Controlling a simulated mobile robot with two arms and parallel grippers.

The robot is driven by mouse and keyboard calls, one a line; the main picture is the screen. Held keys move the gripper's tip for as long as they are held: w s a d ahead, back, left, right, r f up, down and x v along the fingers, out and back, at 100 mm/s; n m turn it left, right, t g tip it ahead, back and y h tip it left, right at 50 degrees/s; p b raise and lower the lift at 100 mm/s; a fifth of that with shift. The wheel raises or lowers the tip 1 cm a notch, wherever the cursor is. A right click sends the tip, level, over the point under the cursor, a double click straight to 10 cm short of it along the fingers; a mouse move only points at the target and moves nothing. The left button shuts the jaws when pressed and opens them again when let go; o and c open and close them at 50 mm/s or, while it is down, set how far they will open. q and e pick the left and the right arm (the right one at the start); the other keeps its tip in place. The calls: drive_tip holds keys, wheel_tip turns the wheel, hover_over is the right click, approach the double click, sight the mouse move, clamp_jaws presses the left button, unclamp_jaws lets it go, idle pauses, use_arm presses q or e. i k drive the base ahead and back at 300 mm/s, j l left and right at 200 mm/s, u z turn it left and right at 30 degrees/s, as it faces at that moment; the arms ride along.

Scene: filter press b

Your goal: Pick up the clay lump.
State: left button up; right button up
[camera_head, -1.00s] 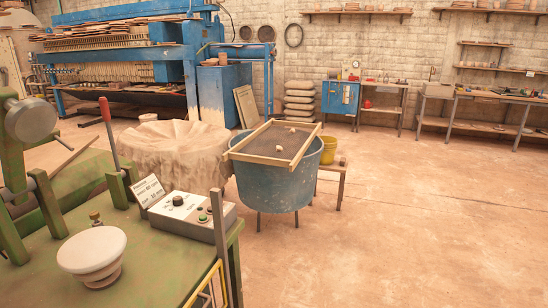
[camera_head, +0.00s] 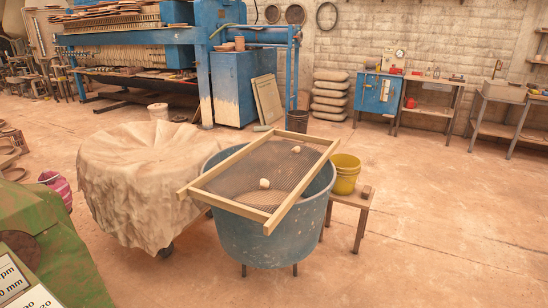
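Two small pale lumps lie on the mesh of a wooden-framed sieve (camera_head: 205,180), which rests across the top of a blue tub (camera_head: 255,240). The nearer clay lump (camera_head: 264,184) is near the middle of the mesh. The other lump (camera_head: 296,149) lies toward the far right side of the mesh. I cannot tell from the view which of them the task means. Neither of my grippers shows in the head view.
A cloth-covered round object (camera_head: 140,185) stands left of the tub. A small bench (camera_head: 352,199) with a yellow bucket (camera_head: 345,178) stands to the right. A green machine (camera_head: 60,250) fills the lower left. Floor at the right is open.

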sight(296, 150)
drive_tip(key=i+l+u, duration=0.1)
drive_tip(key=i+l, duration=0.8)
drive_tip(key=i+l+u, duration=0.1)
drive_tip(key=u, duration=0.3)
drive_tip(key=i+l+u, duration=0.2)
drive_tip(key=u, duration=0.25)
